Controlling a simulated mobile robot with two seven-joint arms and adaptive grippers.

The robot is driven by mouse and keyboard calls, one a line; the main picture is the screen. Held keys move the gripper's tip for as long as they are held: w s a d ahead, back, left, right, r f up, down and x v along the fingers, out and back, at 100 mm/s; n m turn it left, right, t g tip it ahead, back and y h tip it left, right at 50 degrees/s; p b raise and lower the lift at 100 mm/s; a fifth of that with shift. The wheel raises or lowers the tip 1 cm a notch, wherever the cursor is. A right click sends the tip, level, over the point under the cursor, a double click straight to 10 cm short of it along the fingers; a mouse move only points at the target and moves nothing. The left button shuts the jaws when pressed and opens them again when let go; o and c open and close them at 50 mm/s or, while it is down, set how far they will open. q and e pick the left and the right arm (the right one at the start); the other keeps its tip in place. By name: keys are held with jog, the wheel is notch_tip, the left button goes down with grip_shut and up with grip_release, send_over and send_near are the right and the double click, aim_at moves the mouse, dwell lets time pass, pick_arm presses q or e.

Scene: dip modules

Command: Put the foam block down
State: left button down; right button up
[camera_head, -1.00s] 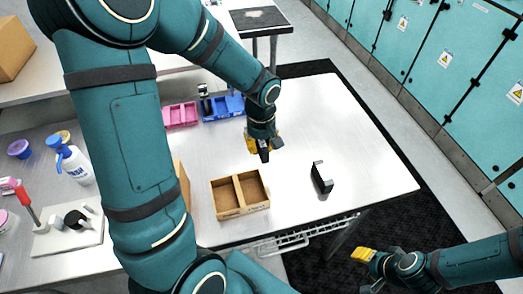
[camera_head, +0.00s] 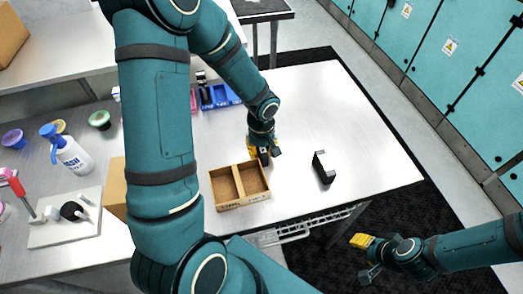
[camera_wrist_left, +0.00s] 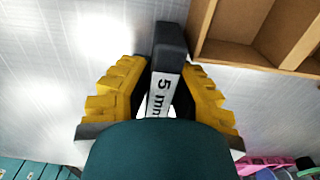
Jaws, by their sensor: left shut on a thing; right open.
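The foam block (camera_wrist_left: 168,48) is dark, with a white face marked "5 mm". My left gripper (camera_head: 264,152) is shut on it, with the yellow fingers on either side in the left wrist view (camera_wrist_left: 160,95). In the head view the gripper is just behind the back right corner of a two-compartment cardboard box (camera_head: 241,203). The block is low over the table; I cannot tell whether it touches it. In the left wrist view the block is beside the box (camera_wrist_left: 199,25), not inside it. My right gripper (camera_head: 364,256) is open and empty, off the table's front right side.
A black bracket-like piece (camera_head: 323,168) stands on the table (camera_head: 370,140) to the right of the box. A blue bin (camera_head: 220,97) is at the back. A spray bottle (camera_head: 70,155) and a white board (camera_head: 65,227) are at the left. The table's right part is clear.

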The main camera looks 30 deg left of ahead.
pick_arm(q)
jog(key=shift+f, duration=0.2)
jog(key=shift+f, duration=0.1)
jog(key=c, duration=1)
grip_release()
